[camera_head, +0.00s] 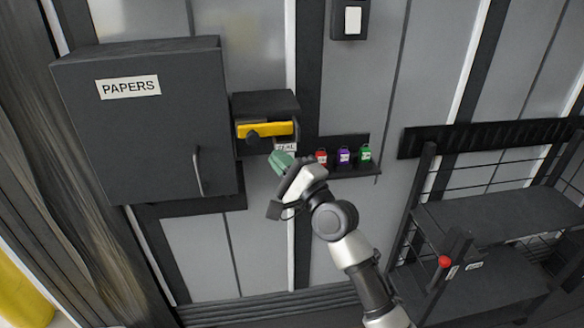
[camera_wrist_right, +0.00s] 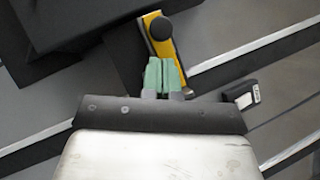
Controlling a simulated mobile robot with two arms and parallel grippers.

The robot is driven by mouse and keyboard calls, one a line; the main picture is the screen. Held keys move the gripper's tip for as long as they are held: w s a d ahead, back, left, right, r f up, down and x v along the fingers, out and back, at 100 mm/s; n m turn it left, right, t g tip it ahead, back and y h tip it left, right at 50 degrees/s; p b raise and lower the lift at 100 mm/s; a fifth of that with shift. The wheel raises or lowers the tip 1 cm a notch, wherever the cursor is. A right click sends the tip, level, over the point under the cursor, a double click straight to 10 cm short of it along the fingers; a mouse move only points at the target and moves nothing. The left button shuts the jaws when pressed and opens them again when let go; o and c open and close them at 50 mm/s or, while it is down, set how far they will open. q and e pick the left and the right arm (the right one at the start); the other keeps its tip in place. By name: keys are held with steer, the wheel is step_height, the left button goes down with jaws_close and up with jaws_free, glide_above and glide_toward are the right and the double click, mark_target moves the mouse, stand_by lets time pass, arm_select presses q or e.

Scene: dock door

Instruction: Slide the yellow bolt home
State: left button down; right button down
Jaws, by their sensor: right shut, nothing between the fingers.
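The yellow bolt (camera_head: 265,129) lies level in a dark housing (camera_head: 266,103) on the wall, right of the papers box, with a round black knob (camera_head: 254,136) near its left end. In the right wrist view the yellow bolt (camera_wrist_right: 164,50) and its black knob (camera_wrist_right: 162,28) show just beyond the fingertips. My right gripper (camera_head: 277,158), with green fingers, is just below and right of the knob. Its fingers (camera_wrist_right: 163,72) are shut together with nothing between them. I cannot tell whether they touch the bolt. My left gripper is not in view.
A dark box labelled PAPERS (camera_head: 140,120) with a handle stands left of the bolt. A tag (camera_head: 284,147) hangs below the housing. Red, purple and green padlocks (camera_head: 343,156) sit on a small rack to the right. A dark shelf unit (camera_head: 490,215) stands farther right.

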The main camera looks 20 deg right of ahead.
steer(key=x, duration=0.3)
steer(key=shift+w+a+r, duration=0.1)
steer(key=shift+w+a, duration=0.05)
steer(key=shift+w, duration=0.15)
steer(key=a, duration=0.1)
steer(key=a+p, duration=0.1)
steer(key=a, duration=0.1)
steer(key=a+p, duration=0.1)
steer(key=a, duration=0.1)
steer(key=shift+w+a, duration=0.15)
steer(key=shift+w, duration=0.2)
